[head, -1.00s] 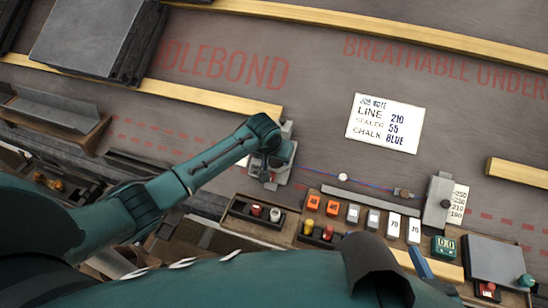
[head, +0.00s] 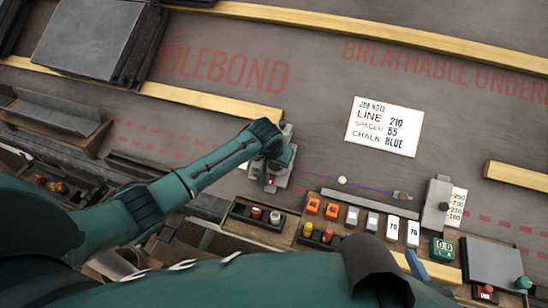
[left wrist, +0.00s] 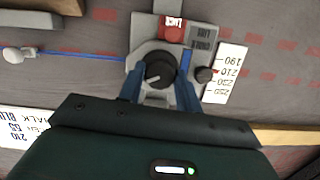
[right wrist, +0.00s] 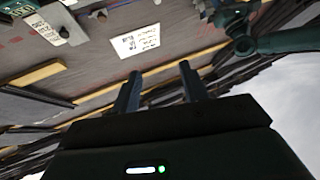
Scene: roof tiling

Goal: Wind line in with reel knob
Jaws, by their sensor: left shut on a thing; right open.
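The grey reel unit (head: 283,180) sits on the dark underlay, partly hidden by my left arm. In the left wrist view its round black knob (left wrist: 160,72) lies between the fingers of my left gripper (left wrist: 161,93), which are shut on it. A red block marked LOCK (left wrist: 172,28) shows beyond the knob. My right gripper (right wrist: 160,85) is open and empty, pointing over the roof.
The job note (head: 385,127) reads line 210, spacer 55, chalk blue. A tray of orange, grey and white blocks (head: 352,216) lies near the line. A second grey unit (head: 437,205) with a number card (head: 457,208) stands right. Wooden battens (head: 215,100) cross the roof.

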